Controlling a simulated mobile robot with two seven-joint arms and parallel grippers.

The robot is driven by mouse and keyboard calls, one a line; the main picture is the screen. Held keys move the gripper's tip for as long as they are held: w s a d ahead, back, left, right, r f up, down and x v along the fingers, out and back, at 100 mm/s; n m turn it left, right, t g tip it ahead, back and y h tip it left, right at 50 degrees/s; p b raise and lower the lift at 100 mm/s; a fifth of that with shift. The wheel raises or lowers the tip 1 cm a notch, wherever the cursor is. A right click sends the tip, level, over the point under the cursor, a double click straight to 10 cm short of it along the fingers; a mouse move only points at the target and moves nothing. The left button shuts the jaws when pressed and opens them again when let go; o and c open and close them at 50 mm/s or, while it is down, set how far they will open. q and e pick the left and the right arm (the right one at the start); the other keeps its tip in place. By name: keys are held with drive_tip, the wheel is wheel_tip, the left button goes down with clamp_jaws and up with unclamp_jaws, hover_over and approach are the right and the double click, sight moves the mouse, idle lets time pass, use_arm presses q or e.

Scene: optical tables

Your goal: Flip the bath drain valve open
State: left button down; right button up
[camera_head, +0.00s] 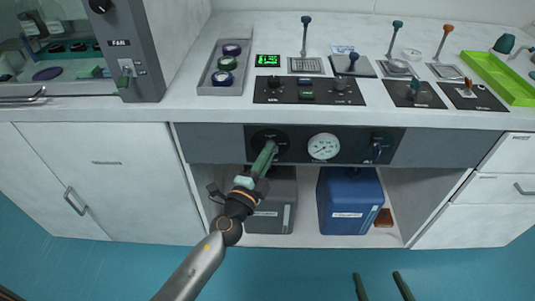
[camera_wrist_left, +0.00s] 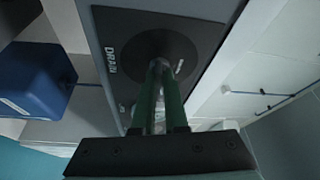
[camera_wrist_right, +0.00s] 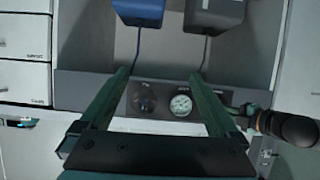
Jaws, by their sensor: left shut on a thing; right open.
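The bath drain valve (camera_head: 284,140) is a dark round plate with a lever at the left of the panel under the counter. In the left wrist view its plate (camera_wrist_left: 128,42) is labelled DRAIN. My left gripper (camera_head: 271,146) reaches it from below, its green fingers nearly together. In the left wrist view the left gripper (camera_wrist_left: 161,66) is shut on the valve lever, which the fingers mostly hide; a pale tip shows beside them. My right gripper (camera_head: 380,275) is open and empty, low in front of the cabinet. The right gripper (camera_wrist_right: 158,75) also shows in the right wrist view, fingers wide apart.
A round gauge (camera_head: 323,147) and another dark knob (camera_head: 378,147) sit right of the valve on the panel (camera_head: 350,140). A grey canister (camera_head: 285,190) and a blue canister (camera_head: 350,205) stand on the open shelf below. Levers and switches cover the counter (camera_head: 240,110) above.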

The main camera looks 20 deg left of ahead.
drive_tip(key=shift+r, duration=0.1)
idle(0.3)
use_arm(q)
drive_tip(key=m+p, duration=0.1)
drive_tip(key=p, duration=0.2)
drive_tip(key=shift+r+g, duration=0.3)
drive_tip(key=shift+m+p, duration=0.5)
drive_tip(key=shift+p, duration=0.05)
drive_tip(key=shift+f+m+p, duration=0.2)
drive_tip(key=shift+m+p, duration=0.15)
drive_tip(key=shift+m, duration=0.05)
use_arm(e)
drive_tip(key=s+f+g, duration=0.3)
drive_tip(key=s+f, duration=0.1)
drive_tip(key=shift+s+a+f+m+g, duration=0.15)
drive_tip(key=shift+s+a+m+g, duration=0.15)
drive_tip(key=shift+s+a+m, duration=0.15)
use_arm(q)
drive_tip(key=c, duration=1)
unclamp_jaws()
drive_tip(key=shift+o, duration=0.2)
drive_tip(key=shift+s, duration=0.15)
